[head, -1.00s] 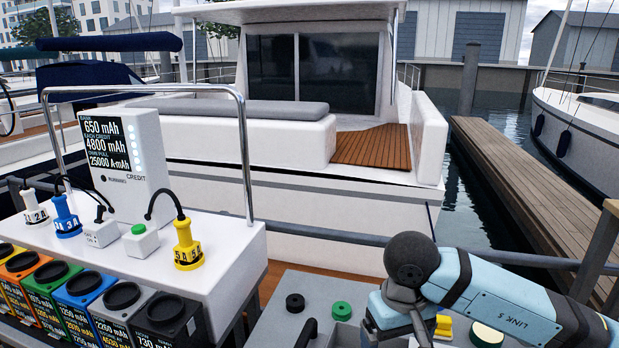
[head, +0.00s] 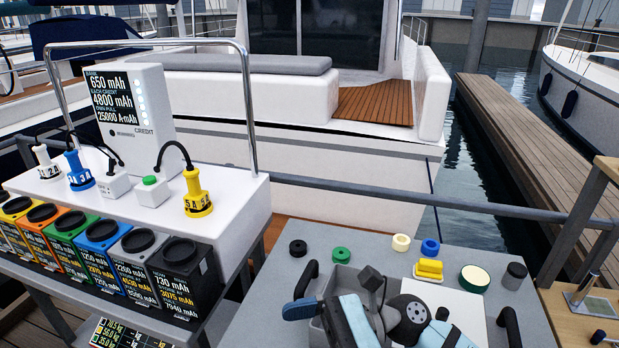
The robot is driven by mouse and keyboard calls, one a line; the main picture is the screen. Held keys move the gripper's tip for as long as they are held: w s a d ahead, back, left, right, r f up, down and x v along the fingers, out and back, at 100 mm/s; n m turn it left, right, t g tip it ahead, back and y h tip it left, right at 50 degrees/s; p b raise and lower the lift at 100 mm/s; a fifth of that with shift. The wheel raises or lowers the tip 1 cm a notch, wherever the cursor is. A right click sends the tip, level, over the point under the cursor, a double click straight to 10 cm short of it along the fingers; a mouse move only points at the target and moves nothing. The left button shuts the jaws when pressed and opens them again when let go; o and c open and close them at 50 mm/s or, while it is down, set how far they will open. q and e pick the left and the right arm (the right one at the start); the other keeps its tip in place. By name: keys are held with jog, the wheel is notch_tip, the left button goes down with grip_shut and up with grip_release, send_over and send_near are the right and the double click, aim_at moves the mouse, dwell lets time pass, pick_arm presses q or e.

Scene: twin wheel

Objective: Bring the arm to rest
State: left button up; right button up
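My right arm (head: 407,320), light blue and dark grey, is at the bottom of the head view, low over the grey table. It is folded, and its lower parts run out of the frame. A dark grey end part (head: 372,281) points up over a grey bin. I cannot make out two fingertips or whether the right gripper holds anything. A blue piece (head: 301,309) with a dark end lies at the bin's left edge; I cannot tell whether it belongs to the arm. My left gripper is not in view.
The grey table (head: 374,245) has black handles and carries several coloured round pieces and a yellow block (head: 429,268). A white charging console (head: 232,200) with a rail and several battery boxes stands at the left. A boat lies behind the railing.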

jog(key=w+d+f+n+t+h, duration=0.2)
jog(key=d+f+n+t, duration=0.2)
jog(key=n+t, duration=0.5)
jog(key=w+d+f+n+t+h+p, duration=0.15)
jog(key=d+f+n+t+h, duration=0.35)
jog(key=n, duration=0.8)
jog(key=w+d+f+n+t, duration=0.2)
jog(key=n+t, duration=0.6)
jog(key=n, duration=0.3)
jog(key=s+d+f+m+g+h, duration=0.3)
jog(key=s+f+m, duration=0.3)
jog(key=f+m, duration=0.2)
jog(key=s+d+f+m+g+h, duration=0.3)
jog(key=s+d+f+m+h, duration=0.2)
jog(key=f+m, duration=0.3)
notch_tip(320, 180, down, 3)
jog(key=shift+s+d+f, duration=0.15)
jog(key=shift+s+d, duration=0.5)
jog(key=shift+s, duration=0.15)
